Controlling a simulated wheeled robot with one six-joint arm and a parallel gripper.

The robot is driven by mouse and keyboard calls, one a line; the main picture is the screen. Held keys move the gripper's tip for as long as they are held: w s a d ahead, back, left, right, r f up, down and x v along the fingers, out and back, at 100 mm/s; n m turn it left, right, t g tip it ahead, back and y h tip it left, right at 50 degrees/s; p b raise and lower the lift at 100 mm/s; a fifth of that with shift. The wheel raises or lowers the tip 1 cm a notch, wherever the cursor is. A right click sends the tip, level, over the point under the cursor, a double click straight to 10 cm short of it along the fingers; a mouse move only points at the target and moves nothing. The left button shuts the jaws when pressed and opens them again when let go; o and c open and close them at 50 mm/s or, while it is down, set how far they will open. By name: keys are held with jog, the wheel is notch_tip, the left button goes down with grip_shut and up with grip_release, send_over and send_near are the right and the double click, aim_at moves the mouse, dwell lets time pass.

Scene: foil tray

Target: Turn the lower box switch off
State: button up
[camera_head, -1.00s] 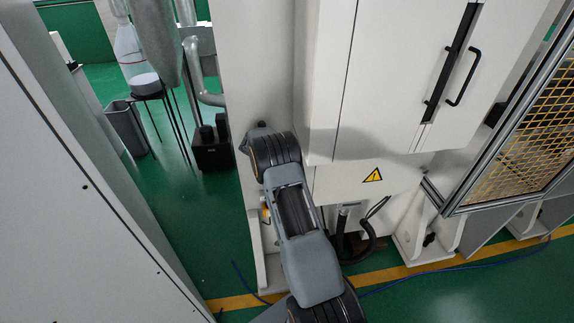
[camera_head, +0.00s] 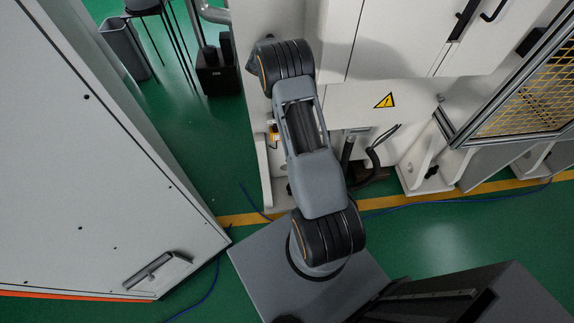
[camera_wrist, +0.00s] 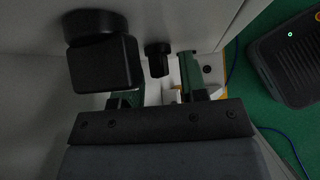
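In the wrist view, a black block (camera_wrist: 104,65) with a round black part (camera_wrist: 95,24) stands out from the pale cabinet wall. A smaller black knob (camera_wrist: 157,58) sits to its right. I cannot tell for sure which of these is the lower box switch. My gripper (camera_wrist: 156,85) has its two fingers apart, the left one partly hidden behind the block. The small knob shows between the fingers, and contact cannot be made out. In the head view, my arm reaches up to the cabinet's left side and hides my gripper and the switches.
The white cabinet (camera_head: 360,105) has a yellow warning triangle (camera_head: 384,100). A mesh-fenced frame (camera_head: 530,95) stands at right and a large grey-white panel (camera_head: 90,190) at left. A blue cable (camera_head: 430,202) lies on the green floor. Black boxes (camera_head: 216,76) stand behind.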

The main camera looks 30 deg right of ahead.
jog(key=s+a+f+m+t+h+b, duration=0.1)
jog(key=s+a+m+t+h+b, duration=0.25)
jog(key=a+b, duration=0.65)
jog(key=s+a+f+m+t+h+b, duration=0.15)
jog(key=a+m+t+h+b, duration=0.3)
jog(key=b, duration=1.15)
jog(key=s+a+f+m+g+y+b, duration=0.1)
jog(key=s+f+y+b, duration=0.3)
jog(key=f, duration=0.6)
jog(key=s+a+f+m+g+y+b, duration=0.1)
jog(key=s+f+g+y+b, duration=0.3)
jog(key=s+f+b, duration=0.4)
jog(key=shift+s+a+f+m+y, duration=0.3)
jog(key=shift+s+a+f+y, duration=0.45)
jog(key=shift+s, duration=0.95)
jog(key=shift+d+f, duration=0.2)
jog(key=shift+f, duration=0.1)
jog(key=shift+c, duration=0.2)
